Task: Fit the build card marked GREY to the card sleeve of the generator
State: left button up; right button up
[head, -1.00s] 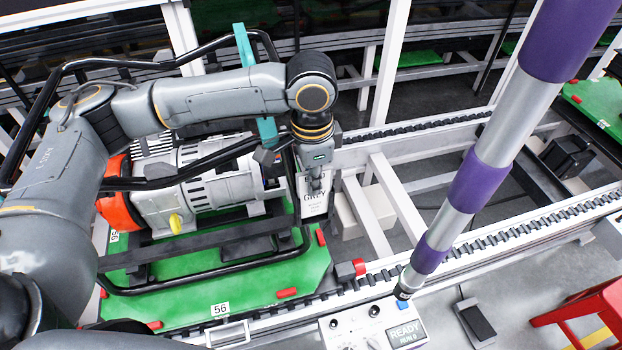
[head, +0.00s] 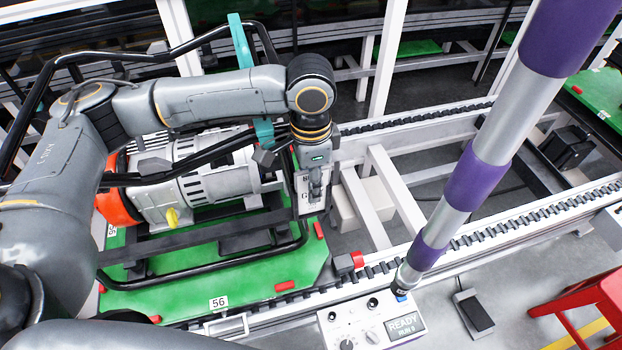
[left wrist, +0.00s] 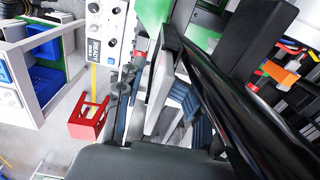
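The white build card marked GREY (head: 304,204) is upright at the right end of the generator's black frame in the head view. Its lettering is partly hidden by my left gripper (head: 316,190). The gripper points down in front of the card and overlaps its right part; I cannot tell whether its fingers hold the card. The card sleeve cannot be made out behind the gripper. The generator (head: 205,170), grey with an orange end and a yellow cap, sits inside the black frame (head: 215,272). My right gripper is not in view.
The generator stands on a green pallet (head: 170,296) labelled 56, on the conveyor. A control box (head: 375,325) reading READY is at the front. A purple and silver pole (head: 470,180) rises right of the gripper. A red stool (head: 590,300) stands at lower right.

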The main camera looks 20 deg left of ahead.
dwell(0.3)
pick_arm(q)
notch_tip(320, 180, up, 12)
dwell(0.6)
dwell(0.5)
